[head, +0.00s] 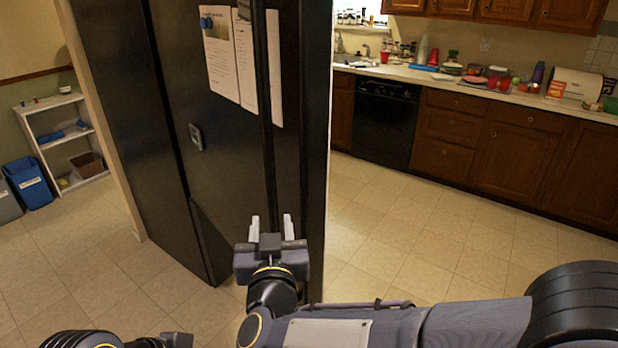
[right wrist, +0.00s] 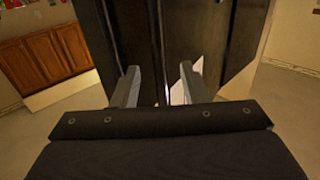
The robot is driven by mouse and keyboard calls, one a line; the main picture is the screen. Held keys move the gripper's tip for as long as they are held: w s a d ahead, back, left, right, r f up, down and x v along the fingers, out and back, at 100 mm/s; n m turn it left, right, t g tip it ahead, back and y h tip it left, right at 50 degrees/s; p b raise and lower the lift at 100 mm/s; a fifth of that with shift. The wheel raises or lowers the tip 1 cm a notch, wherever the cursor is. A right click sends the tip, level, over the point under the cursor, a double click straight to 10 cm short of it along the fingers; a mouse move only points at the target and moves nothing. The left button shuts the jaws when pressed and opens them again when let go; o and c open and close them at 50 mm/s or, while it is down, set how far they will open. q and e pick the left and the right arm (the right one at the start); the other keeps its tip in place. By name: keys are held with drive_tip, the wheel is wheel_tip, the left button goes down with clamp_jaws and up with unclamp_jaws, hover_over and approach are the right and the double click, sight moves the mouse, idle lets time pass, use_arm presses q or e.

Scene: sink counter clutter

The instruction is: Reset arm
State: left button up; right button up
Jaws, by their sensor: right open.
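My right gripper (head: 271,228) is in front of the black refrigerator (head: 215,150) in the head view, its two pale fingers apart and pointing away from me. Nothing shows between the fingers. In the right wrist view the right gripper (right wrist: 158,85) also shows open and empty, with the dark fridge front beyond its fingertips. I cannot tell how small the gap to the fridge is. At the bottom left of the head view part of my left arm (head: 110,340) shows, but its fingers do not.
Papers (head: 230,58) hang on the fridge. A cluttered counter (head: 440,76) with wooden cabinets (head: 520,150) and a black dishwasher (head: 386,120) runs along the back right. A white shelf (head: 62,140) and a blue bin (head: 28,182) stand at the left. The tiled floor (head: 430,230) between is clear.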

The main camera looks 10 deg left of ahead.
drive_tip(key=d+m+g+y, duration=0.15)
drive_tip(key=d+g, duration=0.35)
drive_tip(key=d, duration=1.7)
drive_tip(key=s+d+f+m+g+h, duration=0.1)
drive_tip(key=s+d+f+g, duration=0.1)
drive_tip(key=s+d+f, duration=0.2)
drive_tip(key=s+d+f+m+g+h, duration=0.1)
drive_tip(key=s+d+f+g, duration=0.1)
drive_tip(key=s+d, duration=0.4)
drive_tip(key=s+d+f+m+g+h, duration=0.1)
drive_tip(key=s+d+f, duration=0.4)
drive_tip(key=s, duration=0.5)
drive_tip(key=shift+s+f+m+g, duration=0.15)
drive_tip(key=shift+f+m+g, duration=0.25)
drive_tip(key=shift+g, duration=0.4)
drive_tip(key=shift+r, duration=0.1)
drive_tip(key=shift+c, duration=0.4)
